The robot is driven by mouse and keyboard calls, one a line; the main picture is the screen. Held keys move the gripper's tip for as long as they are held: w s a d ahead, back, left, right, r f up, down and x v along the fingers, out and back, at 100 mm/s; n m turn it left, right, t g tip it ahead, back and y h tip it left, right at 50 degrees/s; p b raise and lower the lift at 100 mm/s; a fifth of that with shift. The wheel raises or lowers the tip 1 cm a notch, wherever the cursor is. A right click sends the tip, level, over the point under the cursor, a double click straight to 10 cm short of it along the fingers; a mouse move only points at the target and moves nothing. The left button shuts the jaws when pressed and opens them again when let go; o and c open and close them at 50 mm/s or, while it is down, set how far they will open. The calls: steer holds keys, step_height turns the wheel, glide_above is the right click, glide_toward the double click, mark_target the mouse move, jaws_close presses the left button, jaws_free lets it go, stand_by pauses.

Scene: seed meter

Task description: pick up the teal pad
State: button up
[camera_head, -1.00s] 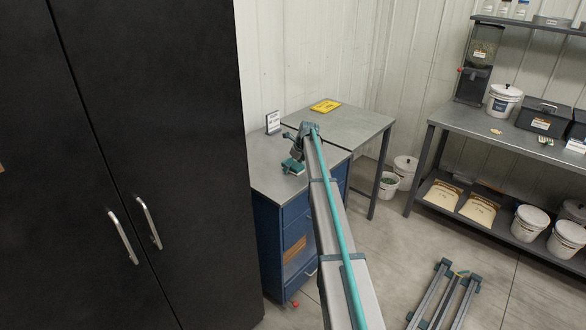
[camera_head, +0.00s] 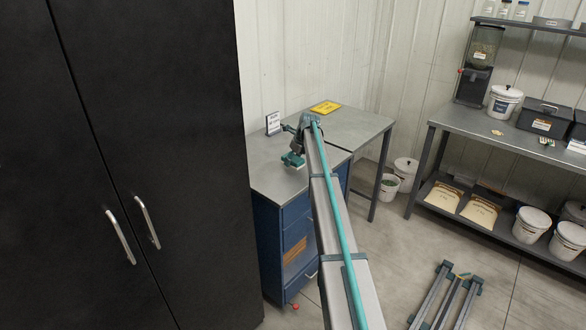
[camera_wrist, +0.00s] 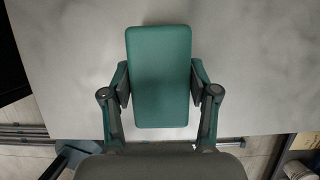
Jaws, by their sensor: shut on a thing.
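The teal pad (camera_wrist: 159,78) is a rounded rectangular block in the middle of the wrist view, with its long side running up and down the picture. My gripper (camera_wrist: 159,88) is shut on it, with one finger pressed against each long side. In the head view the teal pad (camera_head: 292,160) shows small at my gripper (camera_head: 293,155), over the grey top of the blue drawer cabinet (camera_head: 265,175). There it looks slightly raised above the top, though the gap is hard to judge.
A small white sign (camera_head: 273,123) stands close behind my gripper on the cabinet. A yellow item (camera_head: 326,107) lies on the adjoining grey table (camera_head: 360,125). A tall black cabinet (camera_head: 130,150) stands to the left. A workbench (camera_head: 470,122) with buckets is at the right.

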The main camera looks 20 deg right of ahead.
mark_target(295, 161)
steer(key=s+r, duration=0.2)
steer(key=s+r+b, duration=0.1)
steer(key=s+r, duration=0.2)
steer(key=shift+s+d+r, duration=0.1)
steer(key=shift+d+r, duration=0.1)
steer(key=shift+r, duration=0.1)
steer(key=s+d+r+b, duration=0.1)
steer(key=s+r, duration=0.3)
steer(key=s, duration=0.4)
steer(key=shift+s+r+b, duration=0.25)
steer(key=shift+s+b, duration=0.15)
steer(key=shift+b, duration=0.4)
